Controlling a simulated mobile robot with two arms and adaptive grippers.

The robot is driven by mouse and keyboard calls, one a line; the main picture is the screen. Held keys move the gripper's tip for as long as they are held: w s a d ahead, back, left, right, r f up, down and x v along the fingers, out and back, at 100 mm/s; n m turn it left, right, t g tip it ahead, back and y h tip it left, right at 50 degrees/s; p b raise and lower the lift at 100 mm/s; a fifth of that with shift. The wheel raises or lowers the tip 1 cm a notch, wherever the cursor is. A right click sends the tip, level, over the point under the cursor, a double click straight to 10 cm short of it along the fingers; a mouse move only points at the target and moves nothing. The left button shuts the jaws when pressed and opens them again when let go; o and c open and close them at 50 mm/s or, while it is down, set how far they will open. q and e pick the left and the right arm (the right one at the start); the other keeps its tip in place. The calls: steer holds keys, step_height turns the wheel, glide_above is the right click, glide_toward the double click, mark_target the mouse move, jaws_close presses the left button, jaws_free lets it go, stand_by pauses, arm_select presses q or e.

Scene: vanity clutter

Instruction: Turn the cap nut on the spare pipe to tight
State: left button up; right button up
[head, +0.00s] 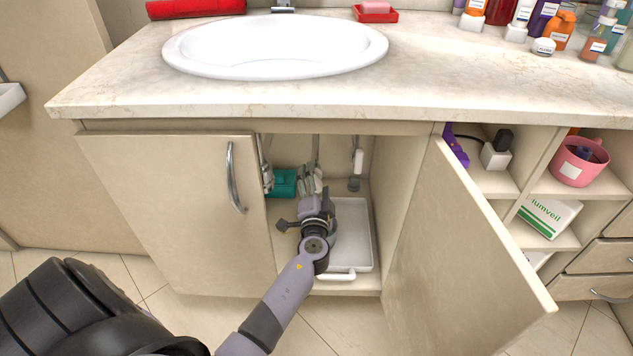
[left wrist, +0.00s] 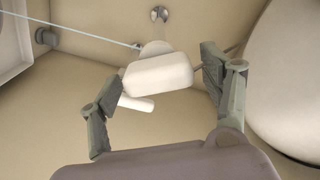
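In the left wrist view, a pale, rounded block with a tab (left wrist: 158,75) lies between the fingers of my left gripper (left wrist: 158,88). It may be the cap nut, but I cannot tell for sure. The fingers stand apart. The left one looks close to the block's edge, and a small gap shows on the right. In the head view, my left gripper (head: 314,190) reaches into the open cabinet below the pale pipes (head: 315,155). Another pale pipe with a grey end (head: 357,162) hangs to its right. Which pipe is the spare one is unclear. My right gripper is out of view.
A white tray (head: 361,258) lies on the cabinet floor beneath my arm. A teal box (head: 284,183) stands behind, to the left. The right door (head: 450,255) stands open, and the left door (head: 180,200) flanks the opening. The counter (head: 420,85) overhangs above.

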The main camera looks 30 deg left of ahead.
arm_select(q)
steer(key=c, duration=1.1)
steer(key=shift+m, duration=0.3)
steer(key=shift+d+f+m, duration=0.1)
steer(key=shift+m, duration=1)
steer(key=shift+f+m, duration=0.15)
steer(key=shift+m, duration=1.55)
steer(key=o, duration=1.1)
